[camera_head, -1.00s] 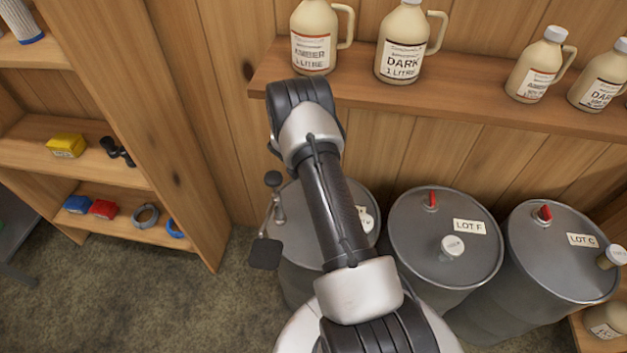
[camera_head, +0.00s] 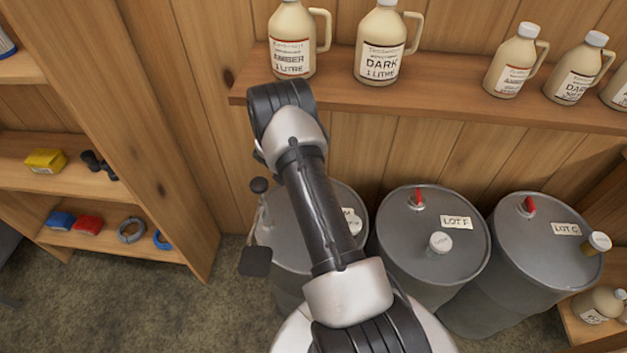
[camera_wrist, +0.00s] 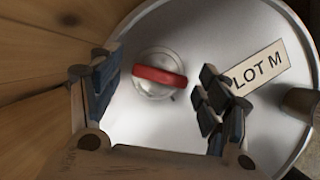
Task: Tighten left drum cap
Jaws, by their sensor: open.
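The left drum (camera_head: 283,220) is a grey steel drum in the head view, partly hidden behind my arm. The wrist view looks down on its lid (camera_wrist: 160,25), with a "LOT M" label (camera_wrist: 262,67). A red-handled fitting (camera_wrist: 160,77) sits on the lid and shows between my fingers. A dull brownish cap (camera_wrist: 301,102) is at the right edge of the wrist view, beyond the label and outside the jaws. My gripper (camera_wrist: 157,75) is open, with nothing held between its fingers. The head view does not show the fingers clearly.
The "LOT F" drum (camera_head: 400,225) and "LOT C" drum (camera_head: 520,235) stand to the right. A wall shelf (camera_head: 450,105) with several syrup jugs runs above the drums. A shelving unit (camera_head: 110,90) is at left. A dark flat plate (camera_head: 256,262) hangs beside the left drum.

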